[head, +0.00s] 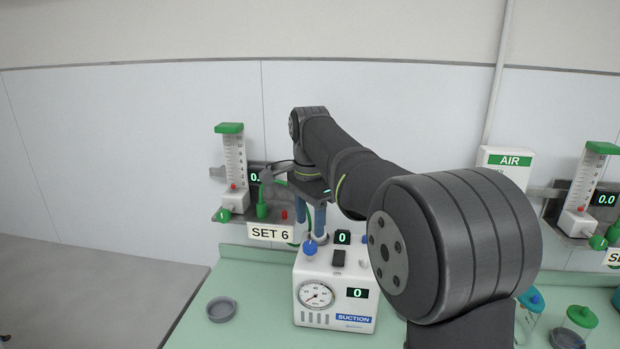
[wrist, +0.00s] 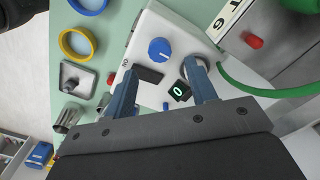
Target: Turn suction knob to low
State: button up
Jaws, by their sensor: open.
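The white suction unit (head: 308,262) stands on the green counter, with a round gauge, a display reading 0 and a SUCTION label on its front. Its blue knob (head: 310,248) is on the top, near the left; it also shows in the wrist view (wrist: 160,51). A small display reading 0 (wrist: 179,91) and a black switch (wrist: 148,75) are near the knob. My gripper (head: 310,238) is open above the top of the unit. In the wrist view its fingertips (wrist: 163,70) are spread apart, with the knob just beyond the gap between them. I see no contact; the knob's setting is unclear.
A flowmeter (head: 235,175) with a green cap is on the wall behind, above a SET 6 sign (head: 270,232). A grey dish (head: 221,309) sits left of the unit. Lidded jars (head: 579,322) stand at the right. A green hose (wrist: 255,90) runs close to my right finger.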

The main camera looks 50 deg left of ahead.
aim_at(310, 244)
notch_tip(310, 244, up, 12)
dwell(0.4)
dwell(0.5)
notch_tip(310, 244, down, 18)
jog(key=shift+r, duration=0.25)
dwell(0.4)
jog(key=shift+r, duration=0.1)
